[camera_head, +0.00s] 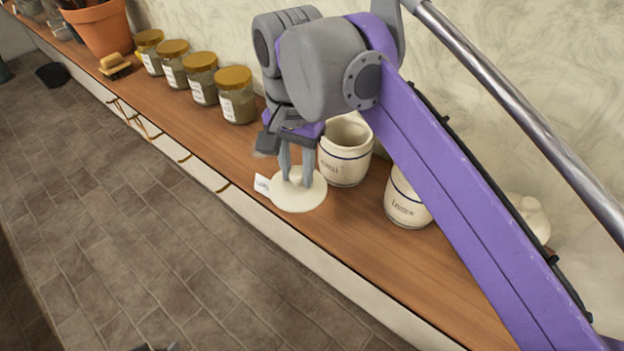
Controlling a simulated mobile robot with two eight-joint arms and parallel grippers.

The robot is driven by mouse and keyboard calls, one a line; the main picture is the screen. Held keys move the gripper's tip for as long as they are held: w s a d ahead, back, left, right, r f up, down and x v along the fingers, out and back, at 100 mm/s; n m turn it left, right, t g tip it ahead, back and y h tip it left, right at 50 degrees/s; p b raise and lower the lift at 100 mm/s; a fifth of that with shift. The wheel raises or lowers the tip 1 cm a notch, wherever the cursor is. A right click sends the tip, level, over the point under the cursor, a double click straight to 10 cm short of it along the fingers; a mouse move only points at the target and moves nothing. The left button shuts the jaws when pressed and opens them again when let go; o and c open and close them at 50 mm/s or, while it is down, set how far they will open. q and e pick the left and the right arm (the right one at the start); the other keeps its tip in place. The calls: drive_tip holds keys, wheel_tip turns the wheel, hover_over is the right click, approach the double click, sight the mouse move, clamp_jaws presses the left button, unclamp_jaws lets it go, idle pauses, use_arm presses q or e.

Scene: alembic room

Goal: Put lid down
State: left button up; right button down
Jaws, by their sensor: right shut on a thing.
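A round cream lid (299,199) is at the front part of the wooden counter. My right gripper (296,178) is shut on the lid's knob from above. The lid looks level and at or very near the counter surface; I cannot tell if it touches. An open cream jar with a blue band (345,152) stands just behind and to the right of the lid, without a lid. My left gripper is not clearly in view; only a small dark part of my body shows at the bottom edge.
A small white label card (262,184) is beside the lid. A second labelled jar (406,203) stands to the right, partly behind my arm. Several gold-lidded glass jars (236,95), a brush (114,65) and a terracotta pot (101,27) stand to the left. The wooden counter (400,262) is clear at front right.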

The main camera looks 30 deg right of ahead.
drive_tip(key=d, duration=0.1)
drive_tip(key=w+d, duration=0.1)
drive_tip(key=d, duration=0.1)
drive_tip(key=shift+w+d, duration=0.25)
drive_tip(key=shift+d, duration=0.05)
wheel_tip(320, 180, down, 2)
drive_tip(key=shift+f, duration=0.25)
drive_tip(key=shift+s+a+f, duration=0.1)
drive_tip(key=shift+f, duration=0.5)
drive_tip(key=f, duration=0.3)
drive_tip(key=shift+d+f, duration=0.15)
drive_tip(key=shift+d, duration=0.05)
drive_tip(key=shift+f, duration=0.2)
drive_tip(key=c, duration=0.6)
unclamp_jaws()
drive_tip(key=shift+o, duration=0.2)
